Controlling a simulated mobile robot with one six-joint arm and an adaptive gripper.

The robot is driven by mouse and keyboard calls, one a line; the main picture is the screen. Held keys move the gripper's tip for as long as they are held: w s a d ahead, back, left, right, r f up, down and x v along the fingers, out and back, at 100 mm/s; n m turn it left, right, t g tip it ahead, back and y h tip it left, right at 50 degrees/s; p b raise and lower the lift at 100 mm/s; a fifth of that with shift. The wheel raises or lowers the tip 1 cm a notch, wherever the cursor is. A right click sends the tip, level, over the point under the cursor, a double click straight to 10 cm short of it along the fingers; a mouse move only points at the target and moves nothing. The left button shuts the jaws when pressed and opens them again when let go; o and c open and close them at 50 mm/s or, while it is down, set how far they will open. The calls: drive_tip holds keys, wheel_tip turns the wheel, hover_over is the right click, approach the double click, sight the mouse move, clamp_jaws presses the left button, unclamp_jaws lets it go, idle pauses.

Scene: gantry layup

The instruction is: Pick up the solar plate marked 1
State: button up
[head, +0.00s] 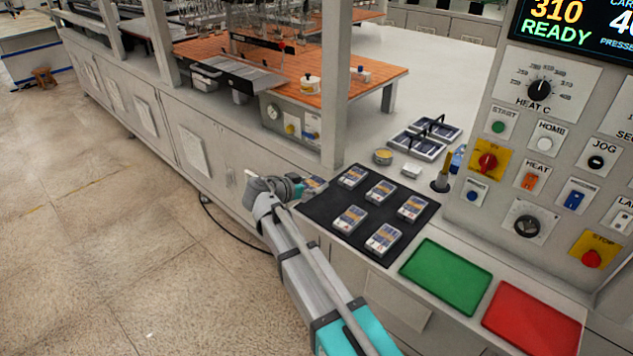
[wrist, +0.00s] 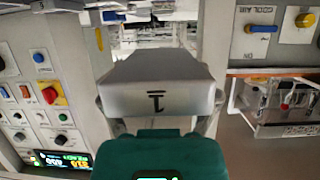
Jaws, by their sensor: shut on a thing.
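The solar plate marked 1 (wrist: 150,76) is a grey block in the wrist view, with an underlined 1 that reads upside down on its near face. My gripper (wrist: 158,104) is shut on it, with a finger at each side. In the head view my gripper (head: 297,187) is at the far left corner of a black mat (head: 322,209), with the plate (head: 315,184) at its tip. I cannot tell in the head view whether the plate touches the mat. Several similar plates, such as one near the front (head: 383,240), lie on the mat.
A green tray (head: 446,277) and a red tray (head: 531,321) lie on the counter right of the mat. A control panel (head: 545,150) rises behind them. A post (head: 335,90) stands just beyond my gripper. Dark panels with handles (head: 425,138) lie behind the mat.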

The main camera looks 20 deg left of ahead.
drive_tip(key=p+v, duration=0.3)
drive_tip(key=v, duration=0.7)
drive_tip(key=shift+r, duration=0.15)
